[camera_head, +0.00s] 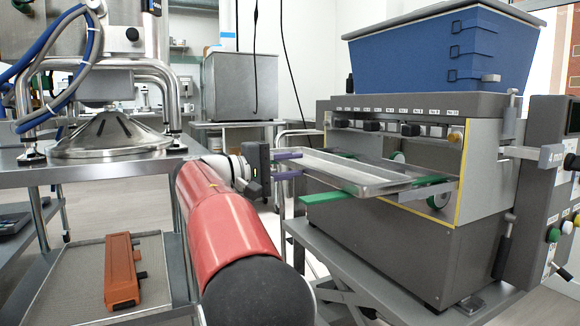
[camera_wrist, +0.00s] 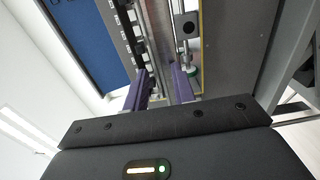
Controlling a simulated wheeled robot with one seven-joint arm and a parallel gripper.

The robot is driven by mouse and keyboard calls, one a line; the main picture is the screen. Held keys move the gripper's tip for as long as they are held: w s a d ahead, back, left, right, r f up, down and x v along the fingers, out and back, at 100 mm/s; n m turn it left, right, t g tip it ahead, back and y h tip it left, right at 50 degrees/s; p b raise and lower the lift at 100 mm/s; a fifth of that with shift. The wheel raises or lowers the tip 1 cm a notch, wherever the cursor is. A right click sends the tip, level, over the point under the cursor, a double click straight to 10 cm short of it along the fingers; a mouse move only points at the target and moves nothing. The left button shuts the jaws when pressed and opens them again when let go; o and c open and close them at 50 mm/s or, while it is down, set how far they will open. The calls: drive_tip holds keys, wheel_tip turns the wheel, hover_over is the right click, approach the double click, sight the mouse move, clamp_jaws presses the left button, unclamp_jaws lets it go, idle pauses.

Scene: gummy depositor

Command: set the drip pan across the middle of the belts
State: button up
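The drip pan (camera_head: 362,172) is a long, shallow metal tray. In the head view it lies nearly level in front of the machine, above its green belts (camera_head: 326,197). My gripper (camera_head: 301,165) is at the pan's left end, with its two purple fingers spread apart and pointing toward the pan. In the wrist view my gripper's fingers (camera_wrist: 160,80) stand apart, and the pan (camera_wrist: 156,45) runs away between them. I see no clear contact between fingers and pan. How the pan's underside rests on the belts is hidden.
The depositor machine (camera_head: 395,240) carries a blue hopper (camera_head: 440,45) and a row of knobs above the pan. A control panel (camera_head: 555,200) stands at right. At left, a bench shelf holds an orange tool (camera_head: 121,272), and a metal cone (camera_head: 110,135) sits on the bench above.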

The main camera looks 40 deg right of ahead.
drive_tip(key=p+v, duration=0.1)
drive_tip(key=v, duration=1.1)
drive_tip(key=s+a+f+n+t+y, duration=0.2)
drive_tip(key=s+f+n+t+y, duration=0.25)
drive_tip(key=s+f+y, duration=0.5)
drive_tip(key=s+a+f+m+t+y, duration=0.1)
drive_tip(key=s+a+f+t+y, duration=0.1)
drive_tip(key=s+a+f+y, duration=0.2)
drive_tip(key=s+a+f+m+t+y, duration=0.1)
drive_tip(key=s+a+f+t+y, duration=0.2)
drive_tip(key=s+a+f, duration=0.6)
wheel_tip(320, 180, down, 7)
drive_tip(key=a+y, duration=0.1)
drive_tip(key=a, duration=0.1)
drive_tip(key=shift+s+a+r, duration=0.2)
drive_tip(key=shift+s+a, duration=0.15)
drive_tip(key=shift+a, duration=0.05)
